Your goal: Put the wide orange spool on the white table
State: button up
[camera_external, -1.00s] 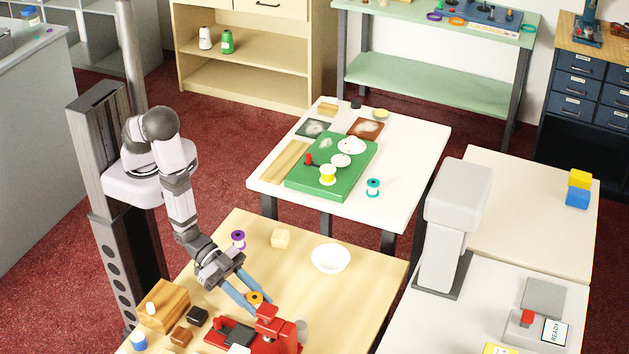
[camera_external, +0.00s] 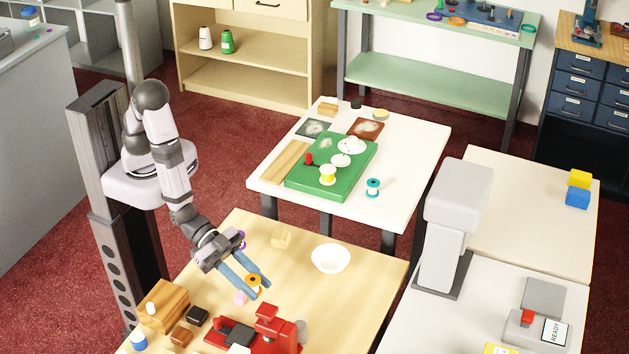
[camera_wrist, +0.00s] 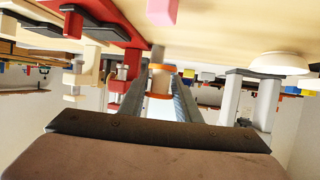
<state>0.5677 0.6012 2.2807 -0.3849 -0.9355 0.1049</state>
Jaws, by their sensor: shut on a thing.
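My gripper (camera_external: 261,290) is shut on the orange spool (camera_external: 253,282), which sits between the two blue fingers above the wooden table. In the wrist view the orange spool (camera_wrist: 160,67) shows between the fingertips, partly hidden by them. The white table (camera_external: 405,190) stands behind the wooden table, apart from my gripper. It carries a green board (camera_external: 300,182) with a yellow spool (camera_external: 327,175) on it, and a teal spool (camera_external: 373,187) stands on bare white surface near its right front.
A red device (camera_external: 270,325), a pink block (camera_external: 240,298), a white bowl (camera_external: 331,258) and a pale block (camera_external: 282,239) are around my gripper on the wooden table. A purple spool (camera_external: 241,236) is partly hidden by my wrist. The white table's front right is largely clear.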

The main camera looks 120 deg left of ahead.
aim_at(252, 279)
jog(key=shift+r, duration=1.7)
jog(key=shift+f+b, duration=0.55)
jog(key=shift+b, duration=0.35)
jog(key=b, duration=0.3)
jog(key=shift+w+d+r, duration=0.25)
jog(key=shift+w+r, duration=0.1)
jog(key=shift+r, duration=0.05)
jog(key=shift+w+r+b, duration=0.2)
jog(key=shift+r+b, duration=0.8)
jog(key=shift+b, duration=0.2)
jog(key=shift+a+r+b, duration=0.15)
jog(key=shift+r+b, duration=0.45)
jog(key=shift+s+a+f, duration=0.25)
jog(key=shift+s+f, duration=0.15)
jog(key=shift+f, duration=0.35)
jog(key=shift+s+d+f, duration=0.1)
jog(key=shift+s+f, duration=0.1)
jog(key=shift+f, duration=0.4)
jog(key=shift+f, duration=0.1)
